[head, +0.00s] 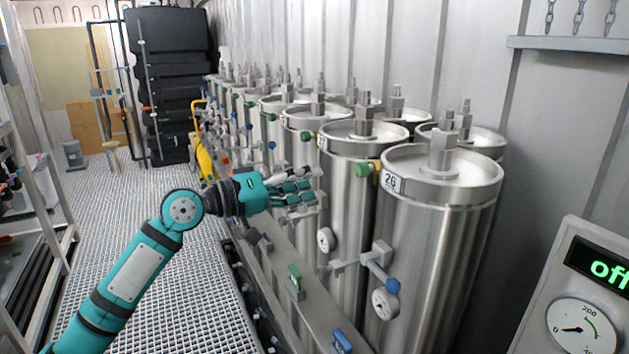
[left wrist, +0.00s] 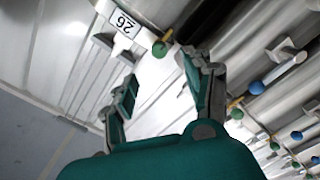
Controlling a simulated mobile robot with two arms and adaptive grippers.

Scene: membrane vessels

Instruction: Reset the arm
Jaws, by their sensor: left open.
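My left arm comes in from the lower left of the head view. Its teal and grey left gripper (head: 318,186) is held out in front of the row of steel vessels, left of the vessel labelled 26 (head: 440,240). In the left wrist view the two fingers of the left gripper (left wrist: 158,88) stand apart with nothing between them. Beyond them the 26 label (left wrist: 123,22) and a green knob (left wrist: 160,49) show. I cannot tell whether the fingers touch any vessel. My right gripper is in neither view.
Several vessels recede to the back left, with blue-knobbed valves (head: 392,286) and gauges (head: 385,304) on their fronts. A metal rail (head: 318,318) runs below them. A panel reading "off" (head: 598,262) stands at right. The grated floor (head: 190,285) at left is clear.

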